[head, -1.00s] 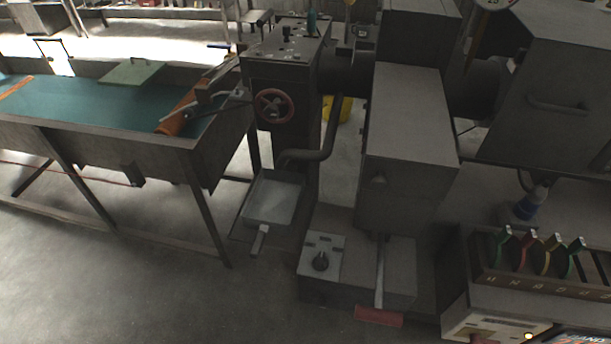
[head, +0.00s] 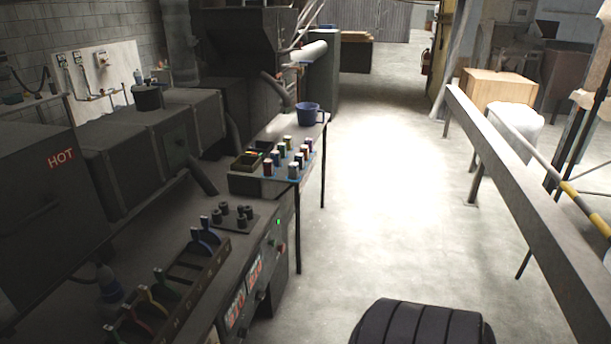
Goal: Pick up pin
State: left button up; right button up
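No object that I can clearly tell as the pin shows in the head view. A group of small coloured cylinders (head: 287,155) stands on a blue mat on a narrow table; they are too small to make out as pins. Several short dark knobs (head: 231,212) stand on a plate on the nearer dark bench. Neither of my grippers is in view.
A rack of coloured levers (head: 170,290) stands front left. A long grey beam (head: 520,190) runs along the right.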

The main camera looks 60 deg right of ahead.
aim_at(239, 207)
jog(key=z, duration=1.5)
jog(key=u, duration=0.3)
jog(key=i+l+u, duration=0.3)
jog(key=u, duration=0.15)
jog(key=i+l+u, duration=0.25)
jog(key=l+u, duration=0.2)
jog(key=l, duration=0.15)
